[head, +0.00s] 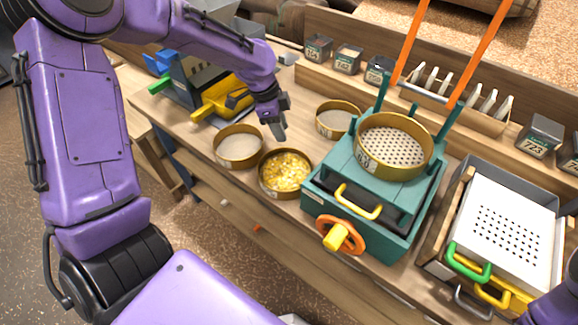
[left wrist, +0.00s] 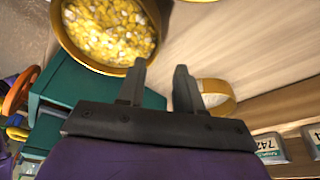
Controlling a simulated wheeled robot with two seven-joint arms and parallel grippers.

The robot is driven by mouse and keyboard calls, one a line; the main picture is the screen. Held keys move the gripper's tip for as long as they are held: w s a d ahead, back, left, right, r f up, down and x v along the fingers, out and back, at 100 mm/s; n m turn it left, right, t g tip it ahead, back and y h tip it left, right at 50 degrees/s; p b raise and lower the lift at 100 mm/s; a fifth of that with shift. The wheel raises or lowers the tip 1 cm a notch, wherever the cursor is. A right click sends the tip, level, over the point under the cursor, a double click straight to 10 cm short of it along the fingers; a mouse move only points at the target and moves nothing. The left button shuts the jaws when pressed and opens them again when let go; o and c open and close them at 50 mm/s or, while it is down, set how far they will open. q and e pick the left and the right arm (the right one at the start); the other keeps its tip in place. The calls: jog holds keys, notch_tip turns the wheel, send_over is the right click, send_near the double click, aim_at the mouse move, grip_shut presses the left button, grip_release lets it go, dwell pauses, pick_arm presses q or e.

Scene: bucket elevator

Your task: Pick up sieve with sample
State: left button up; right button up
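The sieve with sample (head: 285,172) is a round brass pan filled with yellow grains, standing on the wooden bench left of the teal machine. It also shows at the top of the left wrist view (left wrist: 108,30). My left gripper (head: 277,130) hangs above the bench just behind this sieve, apart from it. In the left wrist view its two fingers (left wrist: 158,88) stand apart with nothing between them. My right gripper does not show; only a purple part of mine is at the bottom right corner of the head view.
Empty brass sieves stand left (head: 238,147) and behind (head: 336,119) the sample. A perforated sieve (head: 394,146) sits on the teal machine (head: 360,215) with an orange knob. A white perforated tray (head: 505,230) is at right. Small labelled boxes (head: 348,59) line the back.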

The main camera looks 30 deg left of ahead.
aim_at(287, 149)
pick_arm(q)
jog(key=shift+x, duration=1.2)
jog(key=x, duration=0.3)
jog(key=p+x, duration=0.1)
jog(key=x, duration=0.1)
jog(key=shift+s+d+f, duration=0.1)
jog(key=shift+s+f, duration=0.15)
jog(key=shift+r, duration=0.1)
grip_shut()
